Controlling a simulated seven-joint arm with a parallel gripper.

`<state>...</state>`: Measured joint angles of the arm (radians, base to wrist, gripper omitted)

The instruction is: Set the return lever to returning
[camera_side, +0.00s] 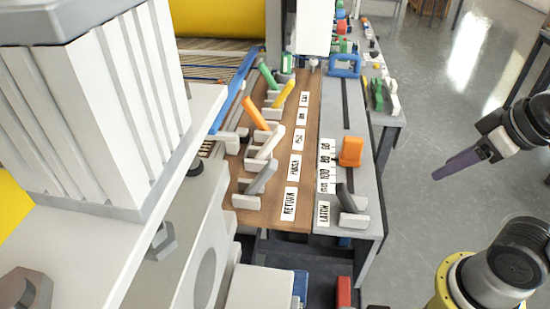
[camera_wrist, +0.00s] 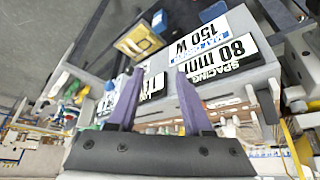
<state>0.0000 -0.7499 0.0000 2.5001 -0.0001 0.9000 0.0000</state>
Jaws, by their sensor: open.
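The return lever (camera_side: 262,177) is a grey handle on a pale base at the near end of the brown lever board in the side view. It is tilted up and to the right, beside the white label reading RETURN (camera_side: 289,204). My gripper (camera_side: 438,176) has purple fingers and hangs in the air over the floor, well to the right of the lever and touching nothing. In the wrist view its two purple fingers (camera_wrist: 160,72) stand apart with nothing held between them. I cannot identify the return lever in the wrist view.
White, orange, yellow and green levers (camera_side: 268,142) follow behind on the brown board (camera_side: 310,125). A grey panel (camera_side: 366,180) beside it holds an orange slider (camera_side: 351,150) and a dark LATCH lever (camera_side: 346,198). A large white ribbed block (camera_side: 110,100) stands at left. Signs, including SPACING (camera_wrist: 222,58), show in the wrist view.

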